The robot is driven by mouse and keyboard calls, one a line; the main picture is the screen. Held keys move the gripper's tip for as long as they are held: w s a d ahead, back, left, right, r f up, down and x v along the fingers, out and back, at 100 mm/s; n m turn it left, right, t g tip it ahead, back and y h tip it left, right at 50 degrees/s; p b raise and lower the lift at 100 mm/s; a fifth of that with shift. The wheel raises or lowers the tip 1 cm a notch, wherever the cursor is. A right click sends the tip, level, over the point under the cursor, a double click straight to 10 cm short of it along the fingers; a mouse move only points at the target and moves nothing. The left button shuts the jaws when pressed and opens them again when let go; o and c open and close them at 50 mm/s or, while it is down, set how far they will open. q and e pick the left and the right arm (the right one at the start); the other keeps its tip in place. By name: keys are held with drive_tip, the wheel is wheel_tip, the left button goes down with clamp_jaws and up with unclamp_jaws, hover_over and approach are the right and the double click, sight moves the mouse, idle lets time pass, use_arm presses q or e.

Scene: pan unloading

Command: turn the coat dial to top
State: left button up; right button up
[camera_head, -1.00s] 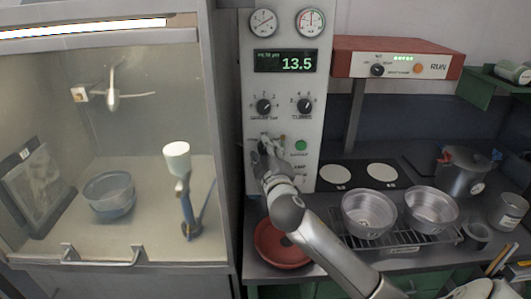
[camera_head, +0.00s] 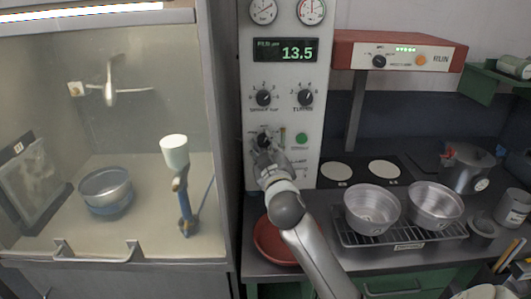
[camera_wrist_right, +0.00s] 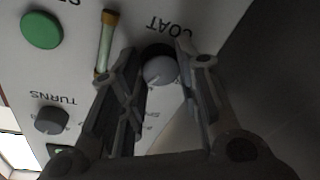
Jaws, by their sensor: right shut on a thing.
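The coat dial (camera_head: 264,139) is a dark knob low on the white control panel. In the right wrist view it shows as a round grey knob (camera_wrist_right: 160,71) beside the upside-down word COAT. My right gripper (camera_head: 261,150) is at the panel, with one finger on each side of the dial. In the right wrist view the gripper (camera_wrist_right: 158,58) is shut on the dial. I cannot tell exactly where the dial points. My left gripper is not in view.
Two more dials (camera_head: 264,98) (camera_head: 305,98), a green button (camera_head: 301,138) and a display (camera_head: 285,50) reading 13.5 are on the panel. A slim glass tube (camera_wrist_right: 106,42) stands close to the fingers. A red bowl (camera_head: 272,243) sits beneath my arm; metal pans (camera_head: 371,209) stand at right.

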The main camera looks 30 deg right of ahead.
sight(264, 105)
drive_tip(key=m+b, duration=0.2)
drive_tip(key=m, duration=0.2)
drive_tip(key=shift+f+h, duration=0.15)
drive_tip(key=shift+h, duration=0.25)
drive_tip(key=shift+a+m+h+b, duration=0.1)
drive_tip(key=shift+m+h+b, duration=0.4)
drive_tip(key=shift+m, duration=1.3)
drive_tip(key=shift+r+m, duration=0.25)
drive_tip(key=shift+m, duration=0.05)
drive_tip(key=o, duration=1)
drive_tip(key=shift+f, duration=0.15)
drive_tip(key=shift+o, duration=0.2)
wheel_tip(264, 105, up, 10)
drive_tip(key=shift+r, duration=0.1)
drive_tip(key=shift+f, duration=0.2)
